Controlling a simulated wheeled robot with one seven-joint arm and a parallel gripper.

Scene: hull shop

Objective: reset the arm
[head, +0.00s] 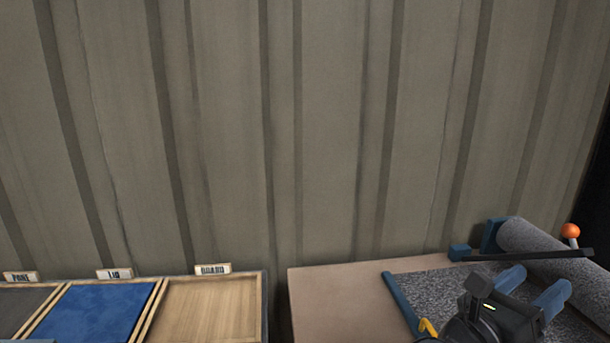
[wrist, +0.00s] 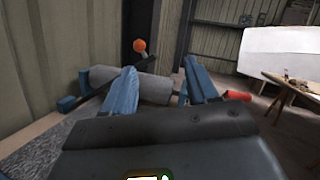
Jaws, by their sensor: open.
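My gripper (head: 531,287) shows at the lower right of the head view, above a grey speckled sheet (head: 440,287) on the bench. Its two blue fingers stand apart, with nothing seen between them. In the wrist view the blue fingers of my gripper (wrist: 160,92) point away from the camera, spread wide. Beyond them lies a grey roll (wrist: 150,87), which also shows in the head view (head: 545,250). My arm is mostly out of the head view; only its wrist end shows.
An orange ball-topped lever (head: 570,231) and a dark bar (head: 530,254) are by the roll. Labelled trays, one with a blue bottom (head: 90,312) and one bare wood (head: 205,310), stand left. A ribbed wall (head: 330,130) rises behind. A trestle table (wrist: 295,84) stands far right.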

